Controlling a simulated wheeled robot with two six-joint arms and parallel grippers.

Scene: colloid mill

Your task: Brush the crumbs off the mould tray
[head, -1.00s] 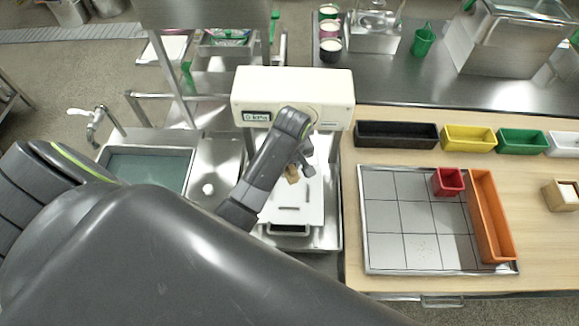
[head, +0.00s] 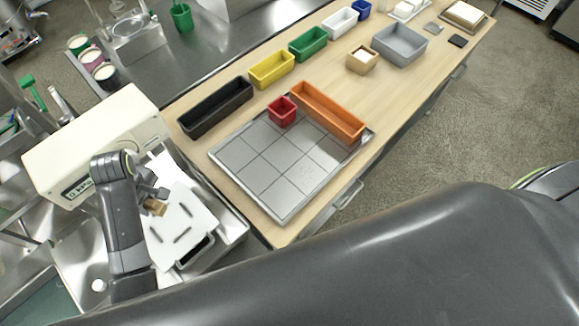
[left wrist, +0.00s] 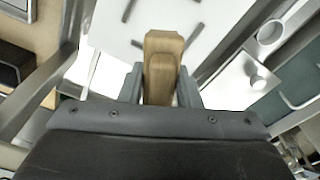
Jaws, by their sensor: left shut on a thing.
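The mould tray (head: 240,155) is a flat grey tray with a grid of square cells, lying on the wooden table. Small pale crumbs (head: 306,176) show faintly on its cells toward the front right. My left gripper (head: 154,202) is left of the tray, over a white slotted plate. It is shut on a wooden brush (head: 156,208), whose wooden part also shows between the fingers in the left wrist view (left wrist: 162,55). No bristles can be seen. My right gripper is out of view.
A red cup (head: 282,112) and a long orange bin (head: 330,112) stand on the tray's far side. Black (head: 215,107), yellow (head: 272,69) and green (head: 308,44) bins line the table's back. A cream kPa box (head: 95,140) stands beside my left arm.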

